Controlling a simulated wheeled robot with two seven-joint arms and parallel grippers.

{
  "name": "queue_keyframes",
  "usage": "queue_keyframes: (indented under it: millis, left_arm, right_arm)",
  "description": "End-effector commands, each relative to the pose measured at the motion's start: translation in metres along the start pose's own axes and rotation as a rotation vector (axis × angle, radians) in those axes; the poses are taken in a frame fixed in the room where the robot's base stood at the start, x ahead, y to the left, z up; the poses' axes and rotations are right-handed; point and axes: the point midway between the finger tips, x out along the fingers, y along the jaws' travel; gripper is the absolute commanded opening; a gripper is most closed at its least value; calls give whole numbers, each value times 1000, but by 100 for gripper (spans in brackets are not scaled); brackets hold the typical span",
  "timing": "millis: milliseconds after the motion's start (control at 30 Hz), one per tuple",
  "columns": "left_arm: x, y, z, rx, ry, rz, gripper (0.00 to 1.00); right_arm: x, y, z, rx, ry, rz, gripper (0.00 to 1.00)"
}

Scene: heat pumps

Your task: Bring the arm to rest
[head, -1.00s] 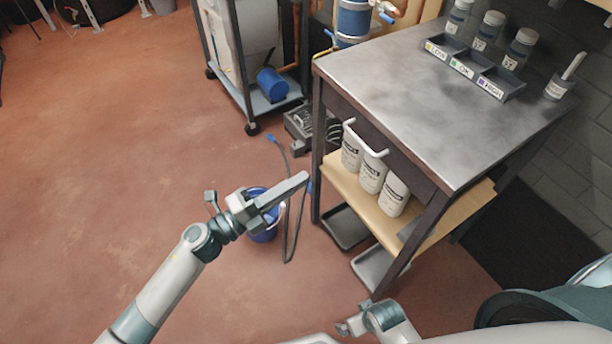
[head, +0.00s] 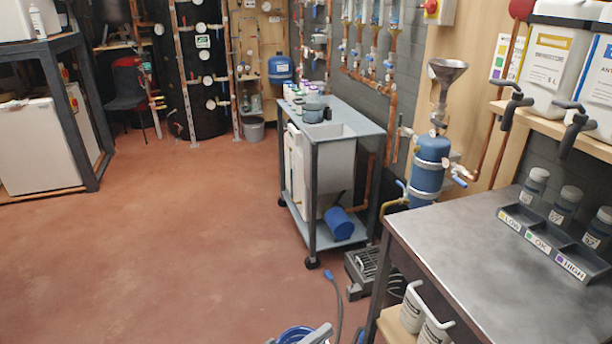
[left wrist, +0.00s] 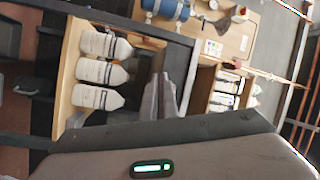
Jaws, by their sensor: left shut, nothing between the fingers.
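My left gripper (head: 317,334) shows only as a grey tip at the bottom edge of the head view, in front of a blue bucket (head: 293,334). In the left wrist view its two fingers (left wrist: 160,97) are together with nothing between them. Several white bottles (left wrist: 103,72) stand on a wooden shelf beside the fingers in that view, apart from them. The rest of the left arm is below the head view. My right gripper is not in view.
A metal-topped workbench (head: 448,227) stands at the right, with a labelled tray (head: 553,243) and several jars. A wheeled cart (head: 330,242) stands in the middle. A hose (head: 338,300) lies near the bench. The red floor (head: 150,250) at left is clear.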

Motion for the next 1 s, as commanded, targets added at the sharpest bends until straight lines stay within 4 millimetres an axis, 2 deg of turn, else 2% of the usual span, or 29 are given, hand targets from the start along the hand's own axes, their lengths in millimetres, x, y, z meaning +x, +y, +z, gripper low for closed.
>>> queue_keyframes:
  millis: [100, 200, 300, 433, 567, 700, 800, 900, 1000]
  left_arm:
    - [-34, 33, 51, -217, -232, 9, 0]
    - [-72, 70, 86, -389, -418, 18, 0]
    - [-115, 110, 111, -549, -589, 28, 0]
    - [-176, 164, 127, -739, -794, 43, 0]
    - [-240, 217, 126, -916, -987, 59, 0]
    - [-306, 269, 110, -1089, -1175, 75, 0]
    - [-344, 298, 94, -1188, -1283, 83, 0]
    - [-372, 318, 79, -1259, -1360, 90, 0]
    - [-387, 329, 70, -1302, -1404, 92, 0]
  right_arm:
    - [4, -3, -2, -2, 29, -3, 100]
    - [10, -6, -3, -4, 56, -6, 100]
    - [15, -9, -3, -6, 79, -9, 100]
    - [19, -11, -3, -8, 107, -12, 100]
    - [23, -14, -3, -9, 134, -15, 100]
    - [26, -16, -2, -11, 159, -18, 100]
    - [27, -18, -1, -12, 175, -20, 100]
    - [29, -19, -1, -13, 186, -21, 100]
    - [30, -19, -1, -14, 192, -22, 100]
